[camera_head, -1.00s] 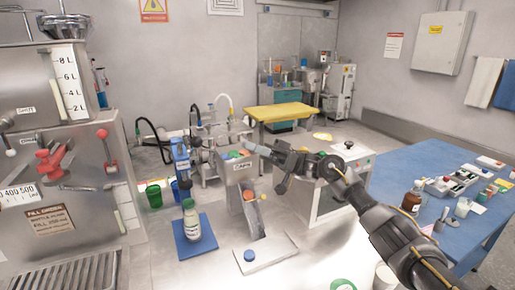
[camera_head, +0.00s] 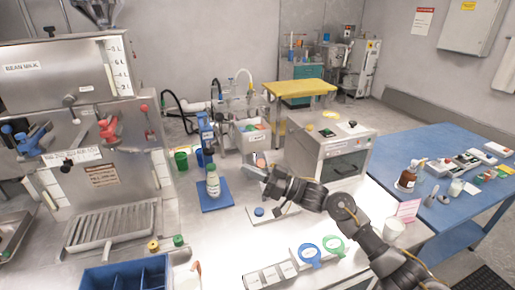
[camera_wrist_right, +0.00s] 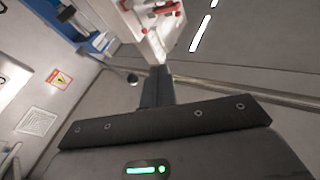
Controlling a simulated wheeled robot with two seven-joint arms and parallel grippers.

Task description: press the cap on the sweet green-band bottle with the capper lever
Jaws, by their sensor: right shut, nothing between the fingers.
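The pale bottle with green at its top (camera_head: 213,187) stands upright on a blue pad (camera_head: 216,203) at the middle of the steel counter. Whether a cap sits on it is too small to tell. A blue upright device (camera_head: 206,132) stands behind the bottle; I cannot make out its lever clearly. My right gripper (camera_head: 250,170) is to the right of the bottle, apart from it, in front of the caps bin (camera_head: 252,138). It is shut and empty; its closed fingers also show in the right wrist view (camera_wrist_right: 157,88). My left gripper is out of view.
A blue disc (camera_head: 259,211) lies on a pale plate (camera_head: 273,216) below my right gripper. A green cup (camera_head: 181,161) stands left behind the bottle. A steel machine with red levers (camera_head: 108,130) fills the left. Blue and green rings (camera_head: 334,245) lie at the front.

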